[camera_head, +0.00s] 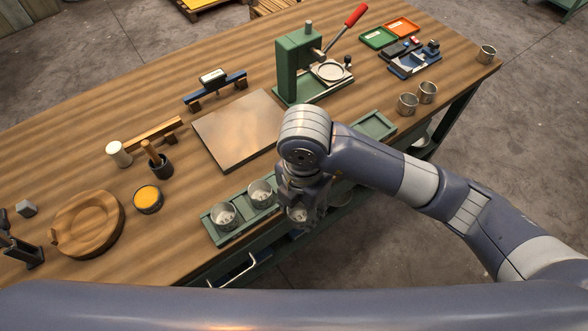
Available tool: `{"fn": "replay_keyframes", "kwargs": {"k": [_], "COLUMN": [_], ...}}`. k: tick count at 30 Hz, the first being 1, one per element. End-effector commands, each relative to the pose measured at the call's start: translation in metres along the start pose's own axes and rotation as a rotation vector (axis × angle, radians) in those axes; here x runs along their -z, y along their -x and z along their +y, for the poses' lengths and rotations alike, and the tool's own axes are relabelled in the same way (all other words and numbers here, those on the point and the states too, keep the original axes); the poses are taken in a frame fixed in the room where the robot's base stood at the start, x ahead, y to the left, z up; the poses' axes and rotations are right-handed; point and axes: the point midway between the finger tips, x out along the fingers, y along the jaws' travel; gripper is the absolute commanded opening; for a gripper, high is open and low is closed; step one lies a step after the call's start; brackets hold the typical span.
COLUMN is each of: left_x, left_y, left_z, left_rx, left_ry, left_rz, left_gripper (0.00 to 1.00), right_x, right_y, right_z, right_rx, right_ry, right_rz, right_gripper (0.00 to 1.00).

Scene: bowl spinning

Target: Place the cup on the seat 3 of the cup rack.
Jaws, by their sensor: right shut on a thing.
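The green cup rack (236,231) lies along the table's front edge. Two metal cups stand in it at its left end: one cup (223,213) at the far left and another cup (260,192) beside it. My right gripper (299,203) points down just right of these cups and is shut on a metal cup (298,215), partly hidden by the fingers. The held cup shows near the rack's front edge. I cannot tell its height or whether it touches anything. My arm hides the middle of the rack; a bare green part (375,125) shows beyond it. My left gripper is not seen.
A green press (293,65) with a red lever stands at the back. A flat plate (238,130) lies behind the rack. Loose metal cups (407,103) stand at the right. A round wooden block (88,224) and a yellow-filled pot (148,199) are at the left.

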Motion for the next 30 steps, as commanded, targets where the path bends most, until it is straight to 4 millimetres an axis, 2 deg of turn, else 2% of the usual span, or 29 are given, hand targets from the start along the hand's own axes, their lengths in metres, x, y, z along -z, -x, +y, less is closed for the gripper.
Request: {"fn": "replay_keyframes", "kwargs": {"k": [1,6,15,23,27,30], "left_x": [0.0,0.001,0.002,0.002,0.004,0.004], "left_y": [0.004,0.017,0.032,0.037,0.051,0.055], "left_z": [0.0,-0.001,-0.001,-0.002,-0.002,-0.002], "left_rx": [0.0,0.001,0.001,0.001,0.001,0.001], "left_ry": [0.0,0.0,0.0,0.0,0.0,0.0], "left_rz": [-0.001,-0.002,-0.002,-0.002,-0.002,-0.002], "left_gripper": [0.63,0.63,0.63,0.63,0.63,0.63], "right_x": [-0.009,-0.035,-0.071,-0.082,-0.082,-0.082], "right_y": [0.001,0.0,-0.007,-0.009,-0.029,-0.041], "right_z": [0.011,0.04,0.079,0.091,0.09,0.091], "right_rx": [0.001,0.001,0.001,0.0,0.005,0.001], "right_ry": [-0.005,-0.001,0.002,0.003,0.004,0.004], "right_rz": [0.002,-0.001,0.0,0.0,0.003,0.001], "right_gripper": [0.18,0.18,0.18,0.18,0.18,0.18]}}
